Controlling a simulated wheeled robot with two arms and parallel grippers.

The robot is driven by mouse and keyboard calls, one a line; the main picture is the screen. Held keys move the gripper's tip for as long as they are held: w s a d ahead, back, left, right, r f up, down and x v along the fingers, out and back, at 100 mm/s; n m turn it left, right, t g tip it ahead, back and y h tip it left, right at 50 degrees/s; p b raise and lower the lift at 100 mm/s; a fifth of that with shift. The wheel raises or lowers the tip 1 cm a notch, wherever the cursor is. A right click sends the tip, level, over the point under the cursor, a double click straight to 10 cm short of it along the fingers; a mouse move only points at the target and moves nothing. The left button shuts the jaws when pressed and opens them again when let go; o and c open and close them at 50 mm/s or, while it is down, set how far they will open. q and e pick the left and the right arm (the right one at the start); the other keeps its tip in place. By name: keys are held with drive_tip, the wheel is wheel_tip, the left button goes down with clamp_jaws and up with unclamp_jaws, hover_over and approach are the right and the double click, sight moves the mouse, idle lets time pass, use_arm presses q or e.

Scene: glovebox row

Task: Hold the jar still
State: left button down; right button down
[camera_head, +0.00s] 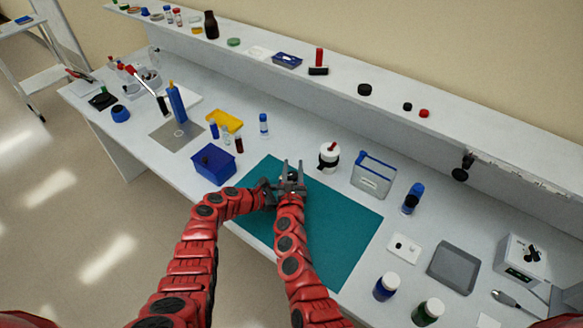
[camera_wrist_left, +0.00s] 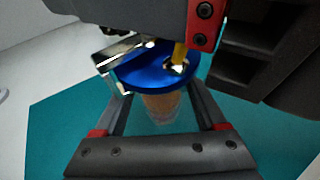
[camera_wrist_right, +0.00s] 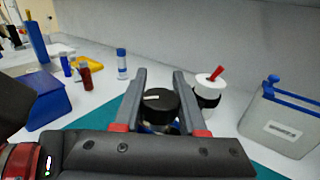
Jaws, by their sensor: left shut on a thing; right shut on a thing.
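The jar (camera_wrist_left: 162,106) is clear with orange-brown contents and stands upright over the teal mat. It has a blue disc-like top (camera_wrist_left: 150,72) with a metal clip at its side and a small yellow part. My left gripper (camera_wrist_left: 158,95) is shut on the jar's body, one finger on each side. My right gripper (camera_wrist_right: 158,82) is shut around a black knob (camera_wrist_right: 159,105) with a white mark, above the jar.
The teal mat (camera_head: 340,235) is largely bare to the right. A blue bin (camera_head: 213,165) stands to the left. A white jar with a red-tipped top (camera_head: 328,157) and a grey blue-rimmed container (camera_head: 372,178) stand behind. Several bottles and a grey tray (camera_head: 453,268) are at right.

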drive_tip(key=shift+s+d+f+m+g+h, duration=0.1)
drive_tip(key=shift+d+m+g+h, duration=0.1)
drive_tip(key=shift+m+h, duration=0.75)
drive_tip(key=shift+d+m+g+h, duration=0.15)
drive_tip(key=shift+m+h, duration=0.4)
drive_tip(key=shift+h, duration=0.7)
drive_tip(key=shift+c, duration=2.3)
unclamp_jaws()
drive_tip(key=v, duration=1.2)
